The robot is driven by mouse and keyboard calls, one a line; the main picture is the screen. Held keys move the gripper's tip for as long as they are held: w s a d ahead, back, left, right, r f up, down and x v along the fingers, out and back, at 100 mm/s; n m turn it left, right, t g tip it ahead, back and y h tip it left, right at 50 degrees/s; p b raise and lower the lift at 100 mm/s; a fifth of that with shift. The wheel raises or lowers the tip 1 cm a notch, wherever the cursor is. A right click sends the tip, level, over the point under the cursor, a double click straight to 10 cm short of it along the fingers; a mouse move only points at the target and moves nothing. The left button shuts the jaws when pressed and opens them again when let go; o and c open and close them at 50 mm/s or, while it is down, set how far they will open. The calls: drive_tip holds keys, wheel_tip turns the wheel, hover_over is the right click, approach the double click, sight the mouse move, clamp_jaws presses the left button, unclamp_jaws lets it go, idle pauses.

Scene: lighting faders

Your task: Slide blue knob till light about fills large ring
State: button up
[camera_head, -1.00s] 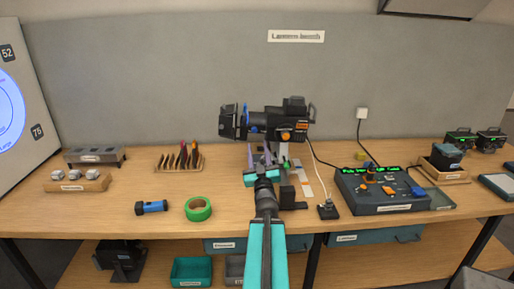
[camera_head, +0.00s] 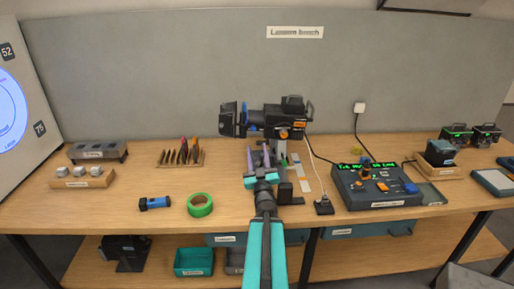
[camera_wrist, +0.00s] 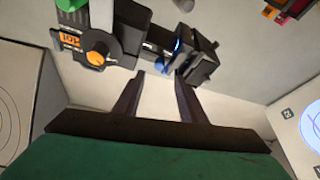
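The black lantern (camera_head: 270,120) stands on the bench with its barrel pointing left. A small blue knob (camera_head: 254,129) sits on the underside of its barrel; in the wrist view the blue knob (camera_wrist: 160,66) is just beyond the gap between my fingertips. My gripper (camera_head: 259,147) is below the barrel, fingers up, open and empty, apart from the knob. In the wrist view my gripper (camera_wrist: 160,74) shows both fingers spread. A pale blue disc of light (camera_head: 8,112) lies on the board at the left, inside ring lines; the board's left part is cut off.
An orange knob (camera_head: 284,134) is on the lantern's body. A control desk (camera_head: 350,190) with faders stands to the right. A green tape roll (camera_head: 200,205) and a blue torch (camera_head: 155,203) lie at front left. A filter rack (camera_head: 180,159) stands behind them.

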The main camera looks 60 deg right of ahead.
drive_tip(key=shift+s+a+p, duration=0.55)
drive_tip(key=shift+p, duration=2.15)
drive_tip(key=shift+p+v, duration=0.3)
drive_tip(key=shift+v, duration=1.15)
drive_tip(key=shift+f, duration=0.2)
